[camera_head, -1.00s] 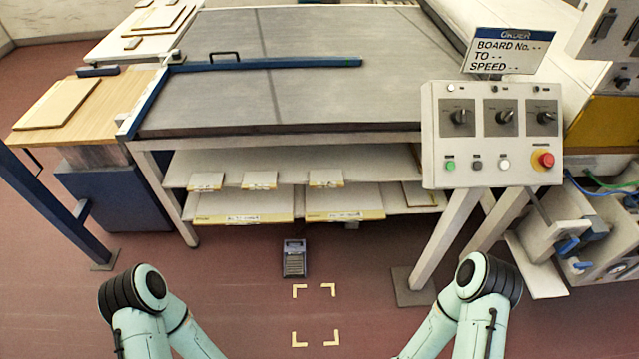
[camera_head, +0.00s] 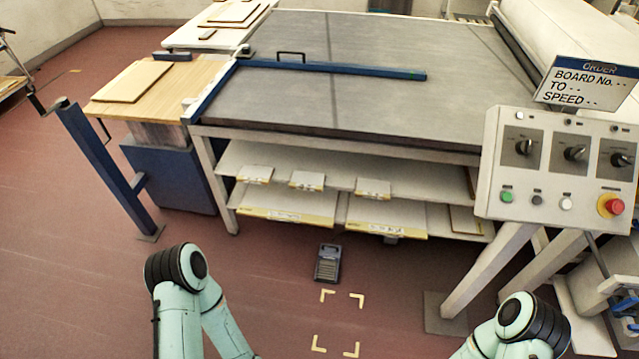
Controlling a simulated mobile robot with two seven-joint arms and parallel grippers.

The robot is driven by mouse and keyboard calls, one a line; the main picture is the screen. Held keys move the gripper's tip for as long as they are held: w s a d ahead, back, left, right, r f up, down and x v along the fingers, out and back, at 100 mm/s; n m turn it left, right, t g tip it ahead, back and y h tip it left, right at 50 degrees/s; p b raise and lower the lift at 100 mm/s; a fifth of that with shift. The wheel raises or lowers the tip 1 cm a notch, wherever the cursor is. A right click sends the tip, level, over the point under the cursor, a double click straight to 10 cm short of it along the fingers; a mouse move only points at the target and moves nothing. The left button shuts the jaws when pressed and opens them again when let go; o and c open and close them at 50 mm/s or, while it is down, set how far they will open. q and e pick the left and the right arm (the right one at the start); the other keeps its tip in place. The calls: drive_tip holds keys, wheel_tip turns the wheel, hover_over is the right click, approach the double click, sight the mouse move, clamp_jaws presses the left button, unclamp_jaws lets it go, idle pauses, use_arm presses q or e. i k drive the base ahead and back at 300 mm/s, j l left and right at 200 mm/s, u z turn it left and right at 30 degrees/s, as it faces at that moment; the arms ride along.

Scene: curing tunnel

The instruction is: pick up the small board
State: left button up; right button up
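A light wooden board (camera_head: 132,81) lies flat on the wood-topped stand (camera_head: 185,85) left of the big grey table. More boards (camera_head: 234,12) lie on a white table at the back. Small white boards with yellow edges sit on the upper shelf under the grey table, at left (camera_head: 255,175), middle (camera_head: 307,180) and right (camera_head: 373,188). I cannot tell which one is the small board. Both my arms show only as pale green links at the bottom edge; neither gripper is in view.
A blue bar with a handle (camera_head: 330,69) lies across the grey table (camera_head: 400,110). A control panel (camera_head: 560,170) and order sign (camera_head: 585,84) stand at right. A foot pedal (camera_head: 328,263) is on the floor by corner marks. A blue post (camera_head: 105,165) stands at left, with open floor beyond.

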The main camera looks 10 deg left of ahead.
sight(306, 181)
drive_tip(key=i+j+z, duration=0.25)
drive_tip(key=i+j, duration=0.2)
drive_tip(key=i, duration=0.2)
drive_tip(key=i+j+z, duration=0.25)
drive_tip(key=i+j, duration=0.3)
drive_tip(key=i, duration=0.1)
